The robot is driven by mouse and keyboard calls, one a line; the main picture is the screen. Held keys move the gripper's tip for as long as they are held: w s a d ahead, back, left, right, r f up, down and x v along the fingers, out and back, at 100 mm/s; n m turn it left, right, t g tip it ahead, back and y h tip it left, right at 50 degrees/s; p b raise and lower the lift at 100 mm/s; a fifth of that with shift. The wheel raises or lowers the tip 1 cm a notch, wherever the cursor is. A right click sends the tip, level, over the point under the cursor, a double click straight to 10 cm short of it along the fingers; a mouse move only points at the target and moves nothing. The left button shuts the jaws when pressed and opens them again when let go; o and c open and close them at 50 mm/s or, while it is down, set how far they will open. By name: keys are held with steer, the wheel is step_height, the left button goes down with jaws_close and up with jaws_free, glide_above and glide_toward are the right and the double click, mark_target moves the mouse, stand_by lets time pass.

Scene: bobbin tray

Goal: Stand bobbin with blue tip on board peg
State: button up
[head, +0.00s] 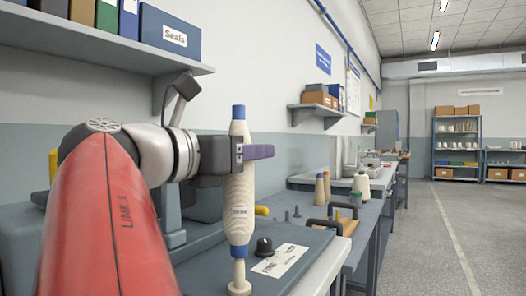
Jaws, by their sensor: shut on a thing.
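My gripper (239,153) is shut on a bobbin (239,200) around its upper part. Below the lower blue part are a thin cream stem and a round cream foot (239,288), seen over the dark bench top. I cannot tell whether the foot belongs to the bobbin or is a separate peg, nor whether it touches the surface. Small dark pegs (287,215) stand further back on the grey surface.
A black knob (264,246) and a white label (280,261) are just right of the bobbin. Dark handles (345,208) rise behind them. Tan cones (319,189) and a white cone (361,187) stand further along the bench. A shelf (95,38) overhangs at upper left.

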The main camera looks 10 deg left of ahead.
mark_target(226, 188)
steer(key=shift+f, duration=0.2)
steer(key=shift+f+b, duration=2.55)
steer(key=shift+b, duration=0.2)
steer(key=o, duration=1.1)
steer(key=shift+r, duration=0.15)
steer(key=shift+s+a, duration=0.1)
steer(key=v, duration=0.7)
steer(key=shift+s+a, duration=0.2)
steer(key=shift+s, duration=0.1)
